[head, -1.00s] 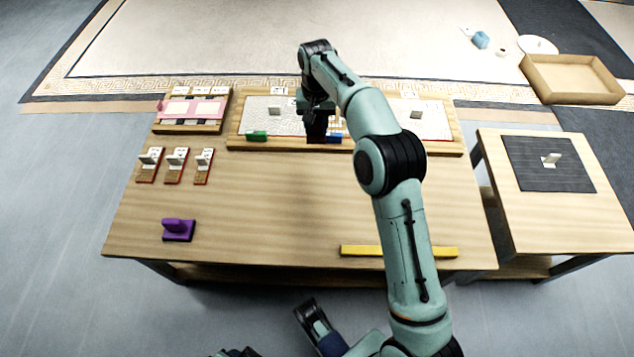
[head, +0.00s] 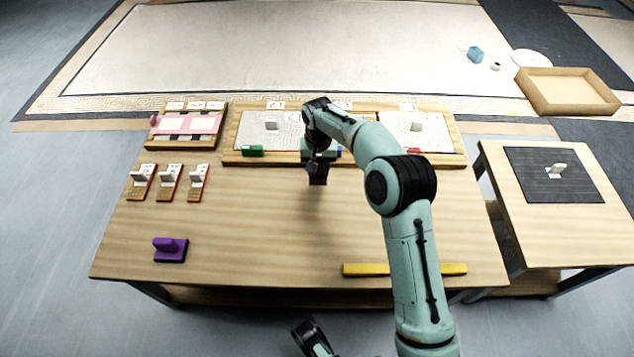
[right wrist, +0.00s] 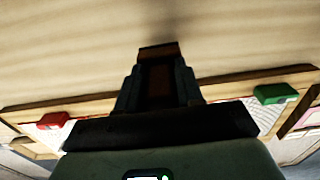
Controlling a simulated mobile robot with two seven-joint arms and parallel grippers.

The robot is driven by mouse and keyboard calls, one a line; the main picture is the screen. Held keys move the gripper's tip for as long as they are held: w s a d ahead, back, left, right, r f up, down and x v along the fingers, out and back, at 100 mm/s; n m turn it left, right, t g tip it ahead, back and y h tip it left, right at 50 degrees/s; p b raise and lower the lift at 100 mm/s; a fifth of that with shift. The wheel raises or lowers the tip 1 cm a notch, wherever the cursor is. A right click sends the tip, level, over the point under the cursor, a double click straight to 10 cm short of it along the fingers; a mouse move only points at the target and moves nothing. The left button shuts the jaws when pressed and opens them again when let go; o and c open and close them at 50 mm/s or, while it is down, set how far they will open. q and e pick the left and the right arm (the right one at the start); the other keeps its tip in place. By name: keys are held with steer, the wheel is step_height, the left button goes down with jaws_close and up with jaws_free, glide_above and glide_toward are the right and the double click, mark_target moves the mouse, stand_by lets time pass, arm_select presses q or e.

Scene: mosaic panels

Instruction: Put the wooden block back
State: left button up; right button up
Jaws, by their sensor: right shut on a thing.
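My right gripper (head: 318,165) is shut on a dark brown wooden block (head: 318,180). It holds the block just in front of the long wooden board's front edge, over the table. The right wrist view shows the block (right wrist: 160,80) between both fingers, with bare table beyond. I cannot tell whether it touches the table. Three similar wooden blocks with white upright handles, the left (head: 138,193), middle (head: 167,193) and right (head: 196,193), stand in a row at the table's left. A dark part of my left arm shows at the bottom edge; its jaws cannot be made out.
The long board (head: 236,158) carries mosaic panels, with a green block (head: 252,151) at its front edge. A pink board (head: 160,143) lies at back left. A purple handled block (head: 170,249) and a yellow bar (head: 405,269) lie nearer me. The middle table is clear.

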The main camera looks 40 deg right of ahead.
mark_target(318, 181)
arm_select(q)
steer(key=shift+g, duration=0.6)
steer(key=shift+s+a+f+b, duration=0.2)
steer(key=shift+s+f+b, duration=0.45)
steer(key=shift+s+f, duration=0.8)
arm_select(e)
steer(key=shift+f, duration=3.15)
steer(key=shift+f, duration=0.15)
steer(key=o, duration=1)
arm_select(q)
steer(key=shift+s, duration=0.15)
arm_select(e)
steer(key=shift+o, duration=0.2)
